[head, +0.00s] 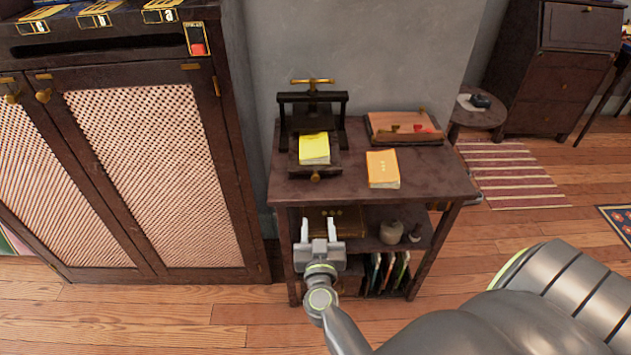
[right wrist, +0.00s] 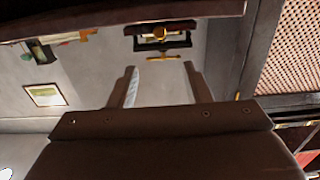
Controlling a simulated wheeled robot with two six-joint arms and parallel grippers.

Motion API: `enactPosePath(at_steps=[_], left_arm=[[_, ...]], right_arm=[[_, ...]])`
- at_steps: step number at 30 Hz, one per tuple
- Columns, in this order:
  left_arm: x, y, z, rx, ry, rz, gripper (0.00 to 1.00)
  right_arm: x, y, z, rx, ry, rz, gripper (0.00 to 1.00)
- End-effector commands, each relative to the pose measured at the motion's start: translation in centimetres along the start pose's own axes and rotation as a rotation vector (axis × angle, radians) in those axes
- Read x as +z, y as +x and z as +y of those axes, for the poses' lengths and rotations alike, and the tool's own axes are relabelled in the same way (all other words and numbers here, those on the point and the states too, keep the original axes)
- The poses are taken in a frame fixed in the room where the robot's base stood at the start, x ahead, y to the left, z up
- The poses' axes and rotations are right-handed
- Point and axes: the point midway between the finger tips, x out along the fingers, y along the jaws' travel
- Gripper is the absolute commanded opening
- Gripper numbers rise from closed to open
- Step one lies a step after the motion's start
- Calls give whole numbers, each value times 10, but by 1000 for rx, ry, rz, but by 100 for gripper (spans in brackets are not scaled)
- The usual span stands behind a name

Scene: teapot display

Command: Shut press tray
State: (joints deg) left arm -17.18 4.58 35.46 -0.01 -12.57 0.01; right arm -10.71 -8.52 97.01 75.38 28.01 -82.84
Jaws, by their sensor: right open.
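The dark press (head: 313,106) stands at the back left of a small wooden table, with a brass T-handle on top. Its tray (head: 333,172) sticks out at the front with a yellow book (head: 314,147) on it. A brass knob (head: 315,177) is on the tray front; it also shows in the right wrist view (right wrist: 160,33), where the picture is upside down. My right gripper (head: 318,222) is open and empty in front of the table, below the tabletop in the picture and apart from the knob. Its fingers (right wrist: 159,70) show in the wrist view. My left gripper is not in view.
On the tabletop (head: 430,180) lie an orange book (head: 382,168) and a wooden box (head: 405,127). Shelves below hold a pot (head: 391,231) and upright books (head: 388,271). A large cabinet (head: 150,170) stands at left. Floor in front is clear.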

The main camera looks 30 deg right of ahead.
Motion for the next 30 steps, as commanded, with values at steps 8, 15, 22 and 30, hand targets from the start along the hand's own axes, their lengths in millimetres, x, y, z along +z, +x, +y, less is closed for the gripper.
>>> enactPosePath(at_steps=[8,15,22,30], left_arm=[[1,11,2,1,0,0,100],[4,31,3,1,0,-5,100],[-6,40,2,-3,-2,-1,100],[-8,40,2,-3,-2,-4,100]], right_arm=[[1,62,0,-2,-1,6,44],[3,113,0,-1,0,5,44],[2,144,0,0,1,2,44],[0,154,0,0,2,0,44]])
